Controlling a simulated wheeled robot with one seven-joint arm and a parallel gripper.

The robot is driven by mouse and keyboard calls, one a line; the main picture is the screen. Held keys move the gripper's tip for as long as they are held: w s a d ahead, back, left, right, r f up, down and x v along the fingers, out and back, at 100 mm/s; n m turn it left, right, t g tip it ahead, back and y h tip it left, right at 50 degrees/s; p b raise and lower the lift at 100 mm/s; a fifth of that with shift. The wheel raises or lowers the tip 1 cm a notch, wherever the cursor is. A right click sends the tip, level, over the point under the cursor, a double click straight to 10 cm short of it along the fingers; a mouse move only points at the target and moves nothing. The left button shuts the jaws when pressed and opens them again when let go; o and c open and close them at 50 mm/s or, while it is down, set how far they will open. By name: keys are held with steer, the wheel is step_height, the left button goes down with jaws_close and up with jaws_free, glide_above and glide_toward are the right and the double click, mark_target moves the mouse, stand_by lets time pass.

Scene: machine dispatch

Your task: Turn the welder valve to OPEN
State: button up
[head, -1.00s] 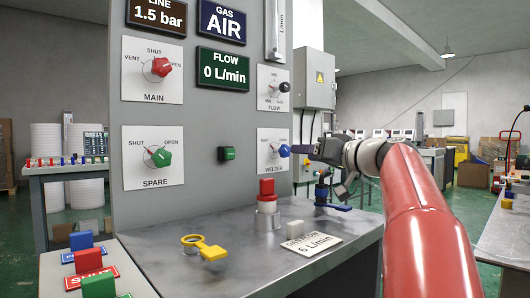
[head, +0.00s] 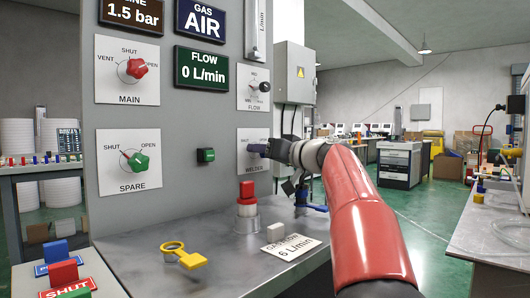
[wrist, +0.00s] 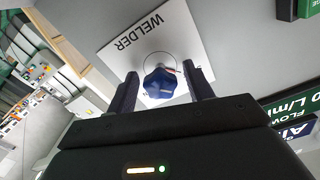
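The welder valve is a blue knob (wrist: 160,84) on a white plate marked WELDER (wrist: 142,38) in the wrist view. My gripper (wrist: 163,88) is open, with one dark finger on each side of the knob and a gap visible on both sides. I cannot tell how deep the fingers reach over it. In the head view my gripper (head: 262,149) is at the WELDER plate (head: 246,138) on the grey panel and hides the knob. The SHUT and OPEN marks of this valve are not readable now.
The red MAIN knob (head: 137,68), green SPARE knob (head: 139,162) and dark FLOW knob (head: 264,87) are on the same panel.

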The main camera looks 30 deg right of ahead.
steer(key=c, duration=0.9)
steer(key=shift+m, duration=0.3)
steer(key=m, duration=0.4)
steer(key=shift+m, duration=0.3)
steer(key=m+p, duration=0.1)
steer(key=m, duration=0.3)
steer(key=shift+r+m+p, duration=0.15)
steer(key=shift+m+p, duration=0.15)
steer(key=shift+p, duration=0.1)
steer(key=m+p, duration=0.1)
steer(key=m, duration=0.3)
steer(key=shift+p, duration=0.4)
steer(key=shift+m+p, duration=0.8)
steer(key=shift+m, duration=1.3)
steer(key=o, duration=1)
steer(key=shift+c, duration=0.2)
